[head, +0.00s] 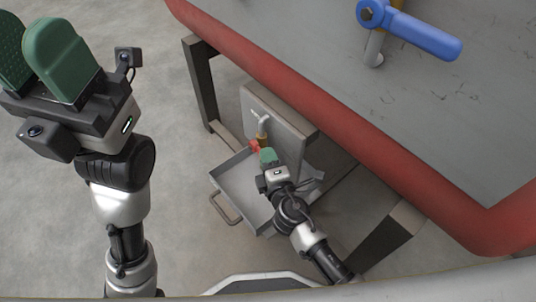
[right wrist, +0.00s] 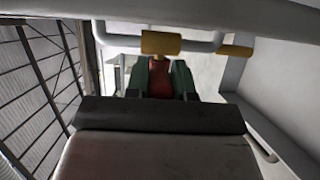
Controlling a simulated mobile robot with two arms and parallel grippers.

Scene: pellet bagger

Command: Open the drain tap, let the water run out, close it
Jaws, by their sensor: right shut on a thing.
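The drain tap (head: 262,138) is a grey pipe with a brass-yellow body, low on a grey panel under the bench. Its red handle (head: 255,146) shows beside my right gripper (head: 268,157). In the right wrist view, my right gripper (right wrist: 160,82) has its green fingers on either side of the red handle (right wrist: 160,78) and is shut on it, just in front of the yellow fitting (right wrist: 160,42). I cannot tell whether water runs. My left gripper (head: 28,48) is raised at the upper left, empty, its green fingers apart.
A grey metal tray (head: 232,178) with a handle (head: 225,208) lies below the tap. The bench has a red edge (head: 330,135) and dark legs (head: 200,85). A blue lever (head: 425,37) stands on its grey top. The floor at left is clear.

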